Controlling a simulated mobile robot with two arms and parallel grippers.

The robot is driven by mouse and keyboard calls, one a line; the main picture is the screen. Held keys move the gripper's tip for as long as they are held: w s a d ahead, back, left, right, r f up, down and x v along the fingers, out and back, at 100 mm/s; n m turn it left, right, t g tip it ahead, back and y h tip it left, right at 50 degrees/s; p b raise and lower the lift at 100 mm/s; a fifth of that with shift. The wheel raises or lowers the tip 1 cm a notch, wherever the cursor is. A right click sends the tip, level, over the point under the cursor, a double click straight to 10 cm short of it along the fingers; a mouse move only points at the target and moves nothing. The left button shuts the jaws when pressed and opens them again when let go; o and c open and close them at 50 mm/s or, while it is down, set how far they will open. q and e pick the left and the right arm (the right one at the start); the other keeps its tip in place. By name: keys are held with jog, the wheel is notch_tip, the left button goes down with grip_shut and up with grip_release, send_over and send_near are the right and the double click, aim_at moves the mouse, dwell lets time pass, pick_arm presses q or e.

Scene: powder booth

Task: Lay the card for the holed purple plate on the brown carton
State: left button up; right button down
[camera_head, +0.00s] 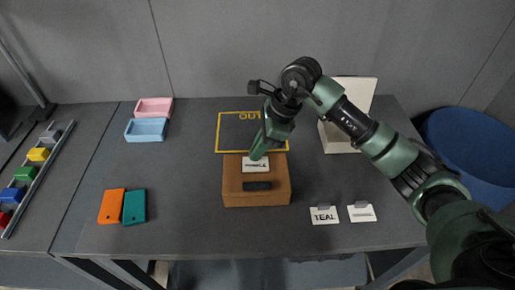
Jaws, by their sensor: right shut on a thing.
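The brown carton (256,199) stands on the grey table, with a dark strip on it. My right gripper (258,152) is over the carton's back part and shut on a white card (255,166). The card's dark lettering looks like PURPLE, partly blurred. The card lies over the carton's top; I cannot tell whether it touches it. An orange plate (112,206) and a teal plate (134,206), each with a small hole, lie at the left. I see no purple plate. My left gripper is out of view.
A TEAL card (323,215) and another white card (361,212) lie at the front right. Behind the carton is a yellow-outlined area (218,140). Pink (154,107) and blue (146,129) bins stand at the back left, a pale stand (340,140) at the back right.

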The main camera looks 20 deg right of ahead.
jog(key=shift+f, duration=0.15)
jog(key=c, duration=1.4)
grip_release()
jog(key=shift+c, duration=0.2)
